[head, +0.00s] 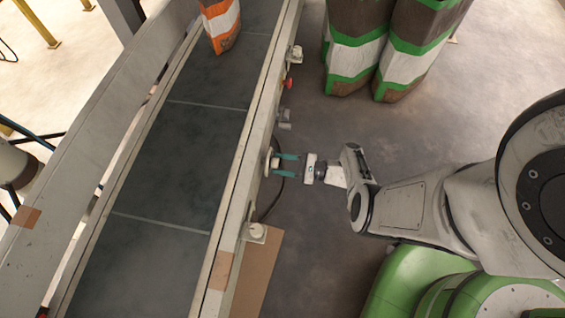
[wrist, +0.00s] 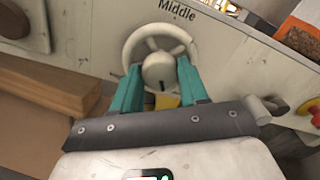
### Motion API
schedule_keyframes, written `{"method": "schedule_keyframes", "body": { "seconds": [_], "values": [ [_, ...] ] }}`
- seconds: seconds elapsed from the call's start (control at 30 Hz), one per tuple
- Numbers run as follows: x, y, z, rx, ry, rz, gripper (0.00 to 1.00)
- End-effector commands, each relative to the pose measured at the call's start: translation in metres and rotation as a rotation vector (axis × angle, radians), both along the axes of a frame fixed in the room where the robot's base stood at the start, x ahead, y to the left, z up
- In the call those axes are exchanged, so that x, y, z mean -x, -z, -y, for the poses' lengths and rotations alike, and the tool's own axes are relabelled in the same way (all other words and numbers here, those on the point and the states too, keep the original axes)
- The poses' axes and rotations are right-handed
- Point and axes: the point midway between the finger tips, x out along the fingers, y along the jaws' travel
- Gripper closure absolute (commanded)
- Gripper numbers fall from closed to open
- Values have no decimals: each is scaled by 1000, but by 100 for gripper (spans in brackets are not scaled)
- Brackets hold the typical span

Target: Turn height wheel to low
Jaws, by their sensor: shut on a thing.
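The height wheel (wrist: 133,42) is a pale round wheel with spokes and a raised hub on the side panel of the conveyor. The word "Middle" is printed on the panel just above it. A small dark mark shows low on the hub, on the side towards my gripper. My gripper (wrist: 159,78) has its two teal fingers on either side of the hub, shut on it. In the head view the wheel (head: 268,160) is seen edge-on at the conveyor's right side, and my gripper (head: 285,166) reaches it from the right.
The conveyor belt (head: 165,160) carries an orange and white bag (head: 222,28) at the far end. Brown, green and white bags (head: 350,50) stand on the floor behind. A red button (head: 288,84) sits farther along the rail. Brown cardboard (head: 258,275) lies by the conveyor's near end.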

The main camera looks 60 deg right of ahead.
Motion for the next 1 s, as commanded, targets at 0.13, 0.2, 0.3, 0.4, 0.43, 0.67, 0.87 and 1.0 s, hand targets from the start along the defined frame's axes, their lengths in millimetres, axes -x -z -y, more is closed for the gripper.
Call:
{"method": "schedule_keyframes", "body": {
  "seconds": [0.13, 0.2, 0.3, 0.4, 0.43, 0.67, 0.87, 1.0],
  "values": [
    [0, 2, 1, -12, 4, -10, 87],
    [0, 2, 1, -15, 4, -11, 87],
    [0, 2, 1, -15, 4, -11, 87],
    [0, 2, 1, -14, 4, -10, 87],
    [0, 2, 1, -14, 4, -10, 87],
    [0, 1, 0, -14, 3, -8, 39],
    [0, 1, 0, -14, 1, -7, 31],
    [1, 0, 1, -14, 2, -6, 31]
  ]
}}
